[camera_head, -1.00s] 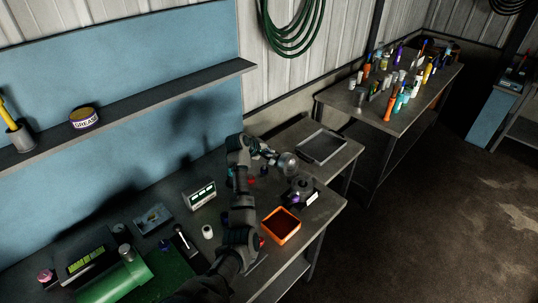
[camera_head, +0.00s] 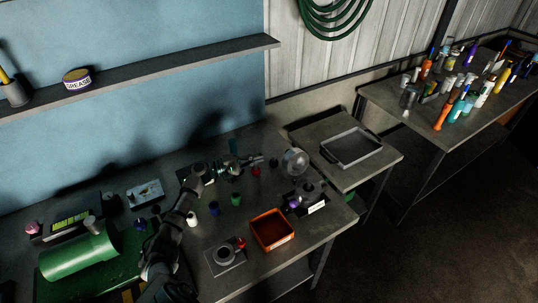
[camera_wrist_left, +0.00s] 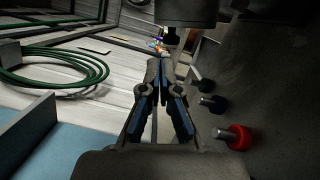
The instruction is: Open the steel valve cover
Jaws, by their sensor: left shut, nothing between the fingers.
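A round steel disc (camera_head: 295,161), which looks like the valve cover, stands tilted up at the back right of the workbench. It is just behind a dark steel body (camera_head: 309,192) with a white label. I cannot tell for certain how the two join. My left gripper (camera_head: 262,160) is to the left of the disc, apart from it, pointing right. In the left wrist view, its fingers (camera_wrist_left: 165,100) are shut with nothing between them. A dark cylindrical part (camera_wrist_left: 185,12) shows at the top there; I cannot tell what it is. My right gripper is not in view.
An orange bin (camera_head: 272,230) is in front of the steel body. Small coloured knobs, one red (camera_wrist_left: 238,137), are near the gripper. A round fitting on a plate (camera_head: 225,254) and a green cylinder (camera_head: 75,257) are nearer. A grey tray (camera_head: 351,147) stands on the side table.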

